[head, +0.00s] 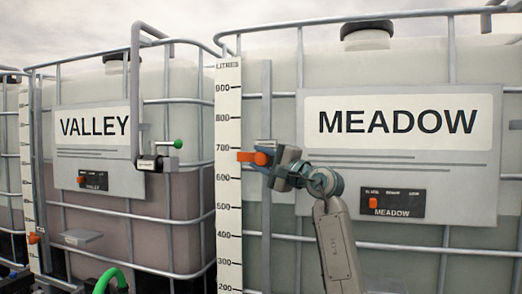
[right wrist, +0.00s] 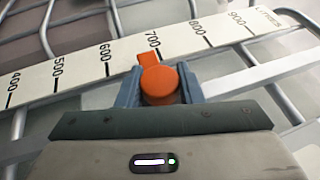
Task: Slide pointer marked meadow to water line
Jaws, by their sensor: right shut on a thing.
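The orange pointer (head: 254,158) sits on the vertical rail (head: 266,215) beside the white litre scale (head: 228,200) of the tank labelled MEADOW (head: 398,122). Its tip lies over the scale a little below the 700 mark. My right gripper (head: 268,160) is shut on the pointer's round knob. In the right wrist view the orange knob (right wrist: 160,84) is between the two fingers (right wrist: 160,92), with its tip near 700. The darker liquid (head: 283,215) in the tank seems to begin near the 600 mark, below the pointer; the line is faint. My left gripper is not in view.
The VALLEY tank (head: 95,127) stands at left with pinkish liquid, a pipe (head: 136,90) and a green-knobbed valve (head: 178,144). A MEADOW switch panel (head: 390,203) is right of my forearm. Metal cage bars (head: 300,60) cross the tank front.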

